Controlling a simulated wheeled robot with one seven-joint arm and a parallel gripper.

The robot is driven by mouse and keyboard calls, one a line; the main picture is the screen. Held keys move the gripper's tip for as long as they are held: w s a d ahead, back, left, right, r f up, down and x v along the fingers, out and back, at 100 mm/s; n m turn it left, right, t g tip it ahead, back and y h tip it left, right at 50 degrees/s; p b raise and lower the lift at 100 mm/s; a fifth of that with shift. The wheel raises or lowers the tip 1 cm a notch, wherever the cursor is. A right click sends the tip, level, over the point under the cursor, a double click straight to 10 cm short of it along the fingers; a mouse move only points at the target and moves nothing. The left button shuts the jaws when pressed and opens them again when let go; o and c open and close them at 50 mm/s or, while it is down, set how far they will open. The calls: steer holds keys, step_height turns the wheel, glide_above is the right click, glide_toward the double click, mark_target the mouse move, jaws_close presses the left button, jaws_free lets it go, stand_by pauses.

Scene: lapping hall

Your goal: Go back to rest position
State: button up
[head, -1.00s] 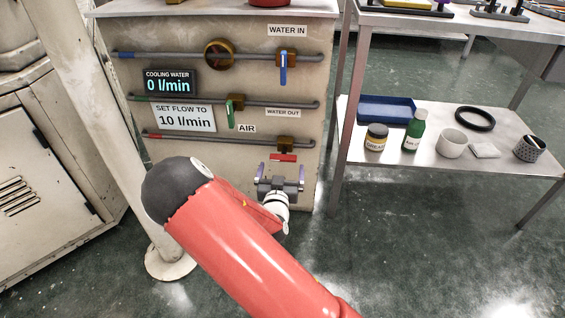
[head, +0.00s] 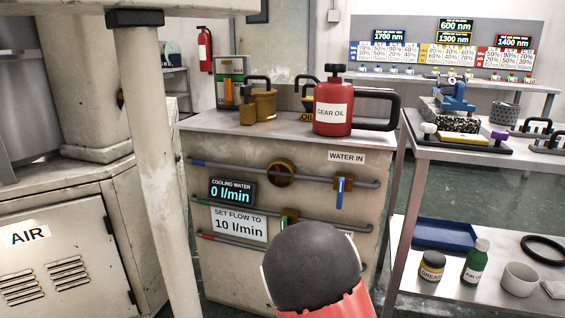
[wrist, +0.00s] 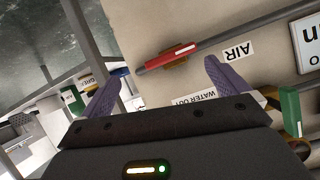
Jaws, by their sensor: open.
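My gripper (wrist: 158,97) shows in the wrist view with two purple fingers spread apart and nothing between them. It is open, in front of the cabinet (wrist: 140,30) with the pipes. The red valve handle (wrist: 170,57) on the air pipe is beyond the fingertips, apart from them as far as I can tell. In the head view my red arm with its dark joint covers the lower part of the cabinet (head: 235,275), and my gripper is hidden there. The cooling water display (head: 232,191) reads 0 l/min, above a sign (head: 238,223) saying set flow to 10 l/min.
A red gear oil can (head: 333,108) stands on the cabinet top. A white post (head: 160,150) rises on the left. A metal shelf (head: 412,280) on the right holds a blue tray (head: 445,234), a grease jar (head: 431,266) and a green bottle (head: 476,262).

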steer(key=s+a+r+n+g+y+p, duration=0.1)
steer(key=s+r+g+y+p, duration=0.15)
steer(key=s+r, duration=0.5)
steer(key=s+a+r+n+g+y+p, duration=0.1)
steer(key=s+r+n+g+y, duration=0.3)
steer(key=r, duration=0.7)
steer(key=s+d+r+p, duration=0.1)
steer(key=s+r, duration=0.1)
steer(key=s, duration=0.4)
steer(key=s+d+r+h, duration=0.1)
steer(key=s+r, duration=0.2)
steer(key=s, duration=0.3)
steer(key=s+d+r+n+h+p, duration=0.1)
steer(key=s+r, duration=0.1)
steer(key=s, duration=0.4)
steer(key=shift+r+p, duration=0.3)
steer(key=shift+r, duration=0.1)
steer(key=shift+s+d, duration=0.1)
steer(key=shift+s, duration=0.25)
